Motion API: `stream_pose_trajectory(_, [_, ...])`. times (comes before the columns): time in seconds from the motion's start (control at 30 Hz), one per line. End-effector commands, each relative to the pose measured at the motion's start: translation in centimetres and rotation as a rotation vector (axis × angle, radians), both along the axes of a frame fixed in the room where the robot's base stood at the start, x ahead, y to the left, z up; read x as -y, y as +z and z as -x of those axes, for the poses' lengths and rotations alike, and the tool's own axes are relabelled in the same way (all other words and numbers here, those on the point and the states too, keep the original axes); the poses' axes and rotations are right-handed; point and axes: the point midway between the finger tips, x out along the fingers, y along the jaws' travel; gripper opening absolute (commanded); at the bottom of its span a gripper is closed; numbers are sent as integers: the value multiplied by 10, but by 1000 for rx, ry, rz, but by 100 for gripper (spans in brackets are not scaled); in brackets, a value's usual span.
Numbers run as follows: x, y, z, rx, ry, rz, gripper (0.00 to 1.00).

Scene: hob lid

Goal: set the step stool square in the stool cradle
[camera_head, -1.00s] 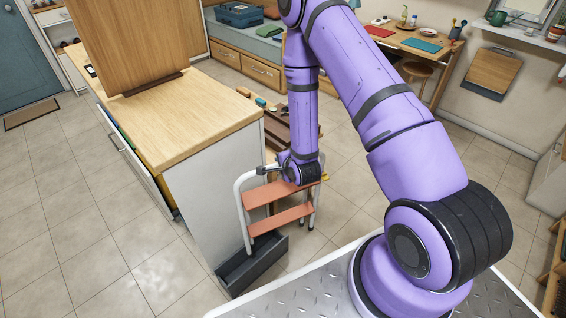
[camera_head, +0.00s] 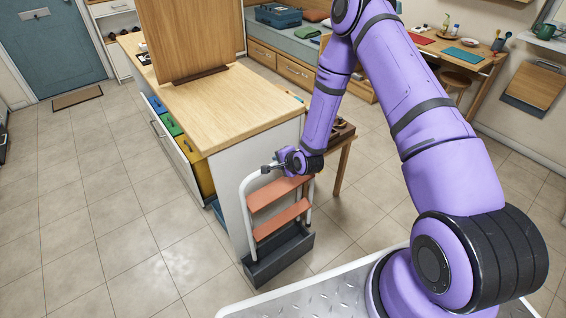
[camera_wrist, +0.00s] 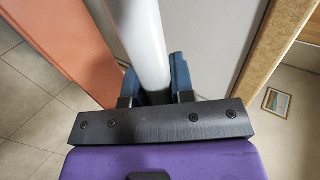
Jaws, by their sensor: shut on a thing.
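The step stool (camera_head: 280,193) has a white tube frame and two orange steps. It stands upright at the end of the counter. The stool cradle (camera_head: 279,258) is a dark grey open box on the floor against the counter's end panel. The stool's lower legs go down behind the cradle's front wall, roughly in line with its length. Its feet are hidden, so I cannot tell if they rest on the cradle's floor. My gripper (camera_head: 269,168) is shut on the stool's white top rail. The wrist view shows the white tube (camera_wrist: 146,45) between my two fingers.
The wooden-topped counter (camera_head: 225,100) with an open drawer (camera_head: 180,135) of coloured bins stands directly behind and left of the stool. A small wooden table (camera_head: 342,140) is behind my wrist. The tiled floor left and front is clear.

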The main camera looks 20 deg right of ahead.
Motion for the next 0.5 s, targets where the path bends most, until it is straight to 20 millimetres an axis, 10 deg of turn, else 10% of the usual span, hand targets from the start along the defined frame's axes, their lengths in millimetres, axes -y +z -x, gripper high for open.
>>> stream_pose_trajectory(0.5, [0, -10, 0, 28, 0, -9, 0])
